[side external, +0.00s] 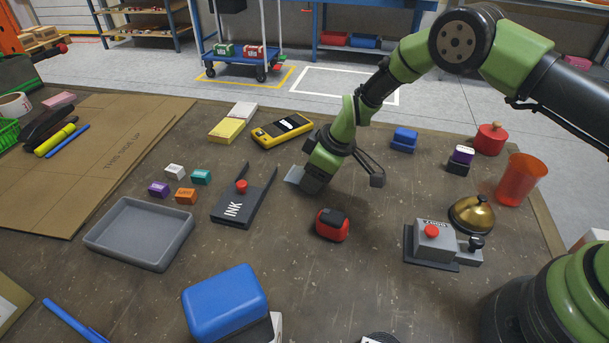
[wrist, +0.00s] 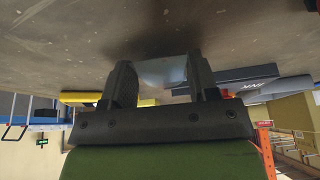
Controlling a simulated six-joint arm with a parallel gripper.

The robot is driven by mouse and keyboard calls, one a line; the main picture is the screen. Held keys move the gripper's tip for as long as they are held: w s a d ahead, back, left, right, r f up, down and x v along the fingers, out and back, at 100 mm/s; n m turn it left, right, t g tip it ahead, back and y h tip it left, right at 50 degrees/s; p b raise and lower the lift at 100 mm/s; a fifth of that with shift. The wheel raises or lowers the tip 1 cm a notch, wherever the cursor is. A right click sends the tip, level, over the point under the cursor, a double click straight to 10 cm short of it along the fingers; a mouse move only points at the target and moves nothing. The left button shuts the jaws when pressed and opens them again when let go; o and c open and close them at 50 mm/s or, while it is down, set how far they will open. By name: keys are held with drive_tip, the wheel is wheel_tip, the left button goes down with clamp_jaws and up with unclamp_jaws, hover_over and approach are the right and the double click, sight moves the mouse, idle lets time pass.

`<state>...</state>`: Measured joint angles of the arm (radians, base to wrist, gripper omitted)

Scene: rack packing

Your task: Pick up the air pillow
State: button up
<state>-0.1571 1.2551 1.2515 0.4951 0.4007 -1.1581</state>
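The air pillow (side external: 294,175) is a small pale, translucent pad near the middle of the table, partly hidden by my gripper in the side view. My gripper (side external: 313,180) is low at the table. In the wrist view, my gripper (wrist: 162,75) has its two dark fingers apart, with the air pillow (wrist: 163,72) between them. The pillow spans the gap, but I cannot tell whether both fingers press on it or whether it is off the table.
An INK stamp pad (side external: 234,208) lies left of my gripper, and a yellow device (side external: 282,130) lies behind it. A red and black block (side external: 332,225) stands in front. A grey tray (side external: 139,233) and a brass bell (side external: 472,214) are farther off.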

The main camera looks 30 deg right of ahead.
drive_tip(key=shift+c, duration=0.9)
drive_tip(key=shift+r, duration=0.1)
